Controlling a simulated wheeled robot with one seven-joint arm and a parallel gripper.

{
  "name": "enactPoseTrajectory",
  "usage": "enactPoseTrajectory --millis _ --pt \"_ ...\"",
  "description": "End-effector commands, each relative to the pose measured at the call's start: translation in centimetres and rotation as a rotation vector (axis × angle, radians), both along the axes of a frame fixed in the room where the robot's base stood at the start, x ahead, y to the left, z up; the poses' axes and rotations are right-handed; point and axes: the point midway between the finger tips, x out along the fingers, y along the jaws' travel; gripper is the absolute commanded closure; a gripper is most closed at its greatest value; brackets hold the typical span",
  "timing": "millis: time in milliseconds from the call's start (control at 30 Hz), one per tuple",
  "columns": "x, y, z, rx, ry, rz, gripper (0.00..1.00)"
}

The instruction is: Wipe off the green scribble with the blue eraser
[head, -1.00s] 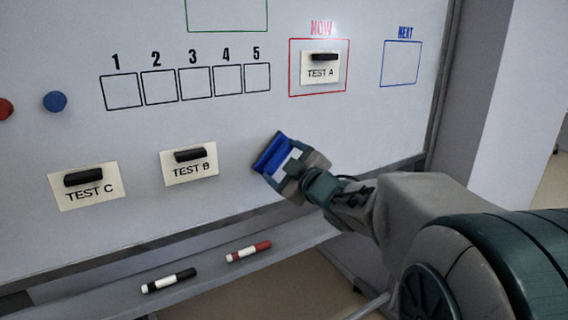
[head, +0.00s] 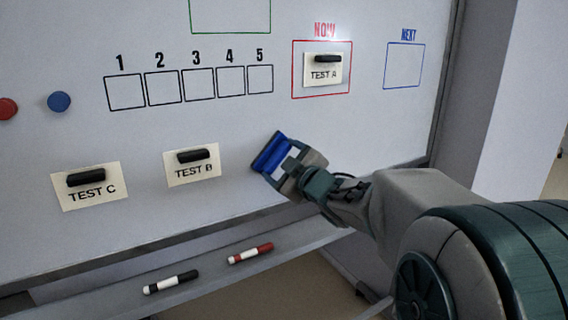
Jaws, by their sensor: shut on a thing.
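The blue eraser (head: 270,152) is in my gripper (head: 283,163), which is shut on it. The eraser is tilted and is at or close to the lower part of the whiteboard (head: 120,140), right of the TEST B card; I cannot tell whether it touches the board. No green scribble shows in the head view. A green-outlined box (head: 230,32) is cut off by the top edge of the picture.
Cards with black magnetic bars hang on the board: TEST A (head: 323,76) in the red NOW box, TEST B (head: 191,172), and TEST C (head: 86,192). The NEXT box (head: 404,66) is empty. Black (head: 171,281) and red (head: 250,253) markers lie on the tray (head: 215,280).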

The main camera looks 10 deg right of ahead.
Motion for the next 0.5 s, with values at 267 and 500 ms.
enactPoseTrajectory --millis 267,500 --pt "0.4 -1.3 0.2 0.001 0.0 -0.001 0.39" --pt "0.9 -3.4 0.1 0.001 0.001 -0.002 0.39"
